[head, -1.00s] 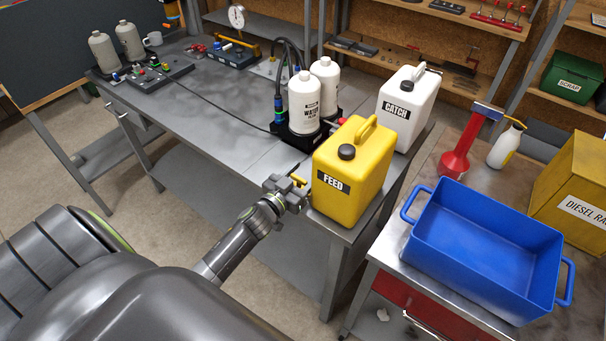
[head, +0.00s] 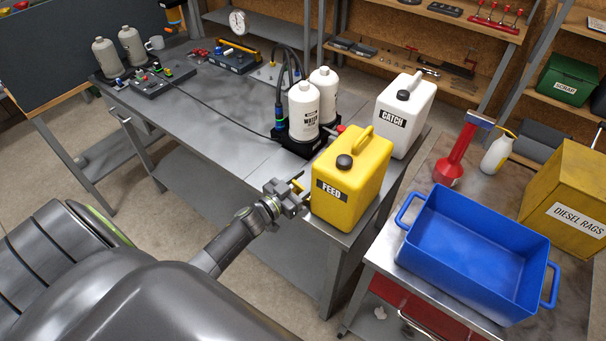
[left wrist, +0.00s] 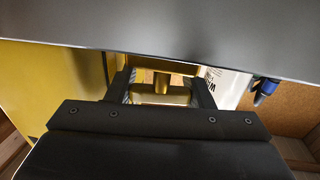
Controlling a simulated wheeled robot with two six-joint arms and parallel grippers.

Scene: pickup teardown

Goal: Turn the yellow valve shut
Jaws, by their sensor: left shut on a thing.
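The yellow feed can (head: 352,190) stands upright at the front right corner of the bench, marked FEED. The yellow valve (head: 297,186) sits low beside the can's left face, mostly hidden by my gripper in the head view. In the left wrist view the yellow valve (left wrist: 160,94) shows as a T-shaped handle between the two dark fingers. My left gripper (head: 297,194) is shut on the valve handle, just left of the can. The gripper also shows in the left wrist view (left wrist: 160,90). My right gripper is not in view.
A white catch can (head: 404,115) stands behind the feed can. White bottles (head: 303,112) with dark hoses stand to its left. A blue bin (head: 480,250) is on the cart at right, beside a red tool (head: 455,155). The bench's left middle (head: 200,110) is mostly clear, crossed by a cable.

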